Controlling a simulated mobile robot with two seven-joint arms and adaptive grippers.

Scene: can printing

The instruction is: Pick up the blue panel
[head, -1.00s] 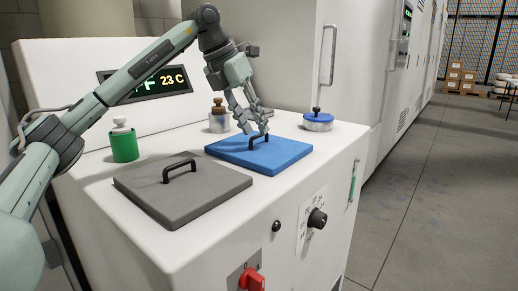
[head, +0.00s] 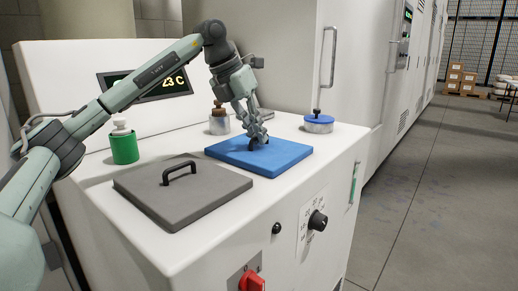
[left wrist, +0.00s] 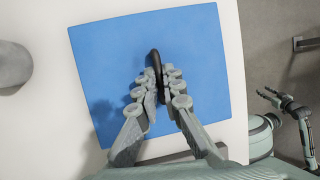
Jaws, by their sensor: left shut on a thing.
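The blue panel (head: 284,155) lies flat on the white machine top, and it fills much of the left wrist view (left wrist: 205,50). Its dark handle (left wrist: 154,58) stands up in the middle of the panel. My left gripper (head: 257,139) is down at the handle from above. In the left wrist view its two fingers (left wrist: 158,88) are shut on the handle, one on each side. The fingers partly hide the handle. My right gripper does not show in the head view; at the right of the left wrist view a small open gripper (left wrist: 276,98) shows on another arm.
A grey panel (head: 215,192) with a dark handle lies in front to the left. A green container (head: 124,148), a brown-topped jar (head: 219,122) and a blue-lidded round can (head: 318,123) stand around the blue panel. A knob (head: 318,219) and a red switch (head: 252,280) are on the front face.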

